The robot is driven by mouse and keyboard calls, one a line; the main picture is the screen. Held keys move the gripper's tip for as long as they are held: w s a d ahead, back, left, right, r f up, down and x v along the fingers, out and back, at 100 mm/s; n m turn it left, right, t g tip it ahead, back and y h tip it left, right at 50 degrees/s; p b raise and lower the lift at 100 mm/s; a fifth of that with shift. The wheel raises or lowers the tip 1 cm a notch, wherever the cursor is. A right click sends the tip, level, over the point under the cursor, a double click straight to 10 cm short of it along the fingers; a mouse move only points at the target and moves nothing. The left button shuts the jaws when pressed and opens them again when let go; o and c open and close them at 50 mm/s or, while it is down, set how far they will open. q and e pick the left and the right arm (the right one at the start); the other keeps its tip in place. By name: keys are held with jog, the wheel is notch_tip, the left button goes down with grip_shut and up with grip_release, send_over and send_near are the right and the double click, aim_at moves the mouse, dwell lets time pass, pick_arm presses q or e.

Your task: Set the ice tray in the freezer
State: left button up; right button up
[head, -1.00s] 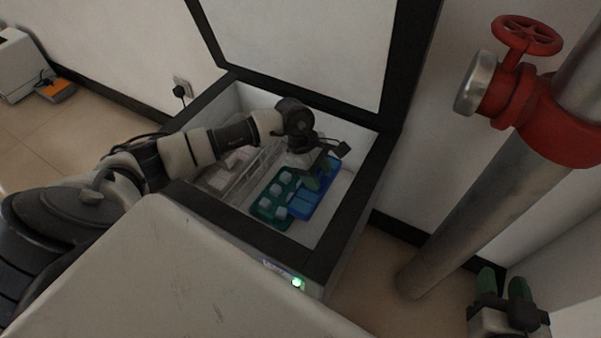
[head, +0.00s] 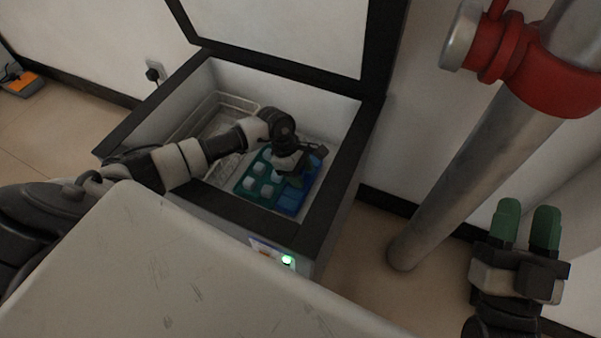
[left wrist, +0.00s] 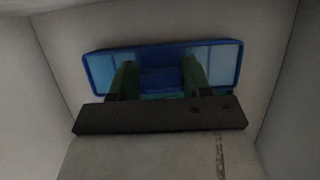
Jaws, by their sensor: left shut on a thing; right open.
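The chest freezer (head: 283,231) stands open with its lid (head: 290,30) raised. My left gripper (head: 303,171) is inside it, shut on a blue ice tray (head: 290,202). In the left wrist view the blue tray (left wrist: 160,53) lies across both green fingers (left wrist: 158,80), with light blue compartments at each end. Whether it touches the freezer floor I cannot tell. A teal tray (head: 245,187) with several pale cubes sits just left of the blue one; my arm hides part of both. My right gripper (head: 526,224) is open and empty, outside the freezer at the right.
A wire basket (head: 217,103) fills the freezer's left side. The dark rim surrounds the opening. A thick grey pipe (head: 470,165) with a red flange (head: 560,70) stands right of the freezer. A plug (head: 153,74) is on the wall at left.

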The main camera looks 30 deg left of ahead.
pick_arm(q)
jog(key=o, duration=1.1)
jog(key=shift+c, duration=0.2)
pick_arm(e)
jog(key=shift+s+r+t, duration=0.25)
jog(key=shift+t, duration=0.05)
pick_arm(q)
jog(key=p+v, duration=0.2)
jog(key=v, duration=0.3)
jog(key=shift+a+r, duration=0.1)
jog(key=shift+r, duration=0.3)
jog(key=p+v, duration=0.1)
jog(key=v, duration=0.5)
pick_arm(e)
notch_tip(320, 180, down, 9)
jog(key=w+d+g+h, duration=0.1)
jog(key=g+h, duration=0.1)
jog(key=g, duration=0.6)
jog(key=shift+w+d+f+g+h, duration=0.2)
jog(key=shift+w+g+h, duration=0.1)
jog(key=shift+g+h, duration=0.1)
